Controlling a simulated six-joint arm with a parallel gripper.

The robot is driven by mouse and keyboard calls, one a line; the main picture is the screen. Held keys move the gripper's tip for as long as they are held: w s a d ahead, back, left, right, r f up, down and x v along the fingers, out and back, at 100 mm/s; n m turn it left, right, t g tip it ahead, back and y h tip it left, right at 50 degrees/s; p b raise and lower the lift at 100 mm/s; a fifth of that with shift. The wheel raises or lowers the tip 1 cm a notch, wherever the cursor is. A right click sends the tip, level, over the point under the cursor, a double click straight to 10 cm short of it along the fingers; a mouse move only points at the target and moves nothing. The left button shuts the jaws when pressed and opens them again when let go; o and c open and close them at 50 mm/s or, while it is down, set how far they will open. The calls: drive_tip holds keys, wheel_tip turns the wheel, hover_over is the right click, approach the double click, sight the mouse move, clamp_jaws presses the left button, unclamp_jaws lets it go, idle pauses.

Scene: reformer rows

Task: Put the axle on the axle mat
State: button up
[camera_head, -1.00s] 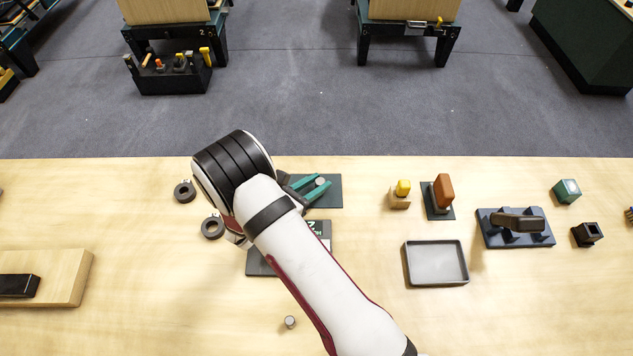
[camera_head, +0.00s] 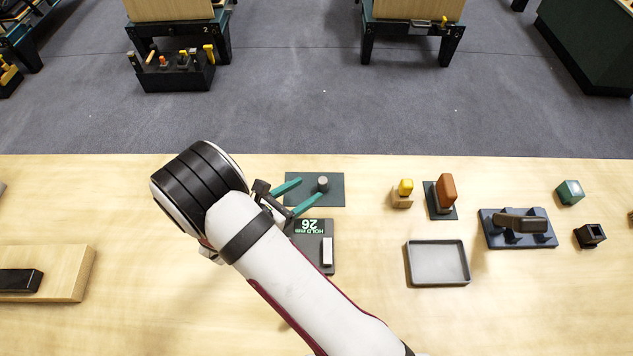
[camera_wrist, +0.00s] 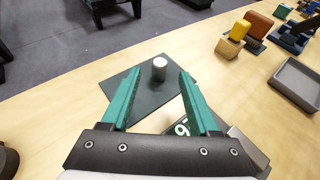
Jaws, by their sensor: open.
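The axle (camera_head: 323,184), a short grey metal cylinder, stands upright on the dark axle mat (camera_head: 298,200) near the far edge of the bench. In the wrist view the axle (camera_wrist: 160,69) stands on the mat (camera_wrist: 150,103), just beyond my fingertips. My gripper (camera_head: 311,188) has its teal fingers spread apart, one to each side of the line to the axle, with nothing between them. The fingers reach over the mat from the left. No contact with the axle shows.
A dark plate (camera_head: 325,262) marked "HOLD 26 mm", with a pale block on it, lies on the near side of the mat. A grey tray (camera_head: 438,263), a yellow-topped block (camera_head: 403,193) and a brown block (camera_head: 447,187) stand to the right. My arm covers the bench left of the plate.

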drive_tip(key=v, duration=0.6)
drive_tip(key=s+d+r+m+g, duration=0.5)
drive_tip(key=d+r+m, duration=0.1)
drive_tip(key=d+m, duration=0.3)
drive_tip(key=s+d+r+m+g, duration=0.5)
drive_tip(key=d+m, duration=0.3)
drive_tip(key=m, duration=0.1)
drive_tip(key=s+a+r+m+y, duration=0.3)
drive_tip(key=s+m+y, duration=0.7)
drive_tip(key=m, duration=0.5)
drive_tip(key=shift+s+a+r+y, duration=0.2)
drive_tip(key=shift+s+r+y, duration=0.1)
drive_tip(key=shift+s+r, duration=0.5)
